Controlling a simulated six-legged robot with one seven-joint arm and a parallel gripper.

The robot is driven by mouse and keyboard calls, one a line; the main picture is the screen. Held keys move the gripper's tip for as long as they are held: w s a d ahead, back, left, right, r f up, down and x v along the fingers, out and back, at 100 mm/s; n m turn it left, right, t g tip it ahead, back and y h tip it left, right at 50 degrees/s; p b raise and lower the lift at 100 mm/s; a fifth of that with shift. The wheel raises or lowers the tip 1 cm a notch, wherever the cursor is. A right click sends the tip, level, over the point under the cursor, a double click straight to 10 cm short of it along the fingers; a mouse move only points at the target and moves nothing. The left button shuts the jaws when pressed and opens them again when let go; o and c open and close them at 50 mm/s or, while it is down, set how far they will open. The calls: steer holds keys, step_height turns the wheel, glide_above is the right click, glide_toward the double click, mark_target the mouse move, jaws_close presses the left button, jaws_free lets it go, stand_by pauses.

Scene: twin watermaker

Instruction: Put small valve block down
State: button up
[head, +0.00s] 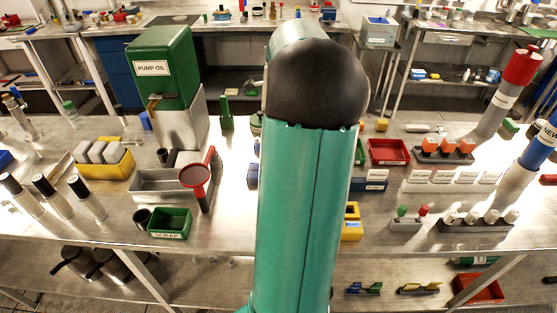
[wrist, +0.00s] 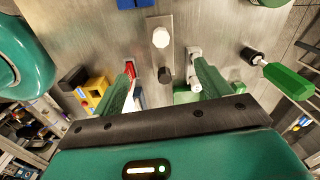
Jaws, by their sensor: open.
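My gripper (wrist: 163,68) shows in the wrist view with its two green fingers spread apart. No thing is clamped between them. A narrow grey metal block (wrist: 159,56) with a white hexagonal knob and a darker knob lies in the gap between the fingertips, apart from both; it may be the small valve block, but I cannot tell for sure. A small grey fitting (wrist: 194,53) is by the right fingertip; whether they touch is unclear. In the head view my arm hides the gripper and the middle of the bench.
In the head view the bench holds a green pump oil tank (head: 160,70), a scrap bin (head: 170,223) and a red tray (head: 389,151).

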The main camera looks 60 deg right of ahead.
steer(key=shift+m, duration=0.7)
steer(key=f, duration=0.3)
steer(key=s+d+f, duration=0.1)
steer(key=f, duration=0.2)
steer(key=s+d+f, duration=0.1)
steer(key=f, duration=0.2)
steer(key=shift+d+f, duration=0.1)
steer(key=shift+f, duration=0.25)
steer(key=f, duration=0.5)
steer(key=shift+w+a, duration=0.1)
steer(key=shift+a, duration=0.2)
jaws_close()
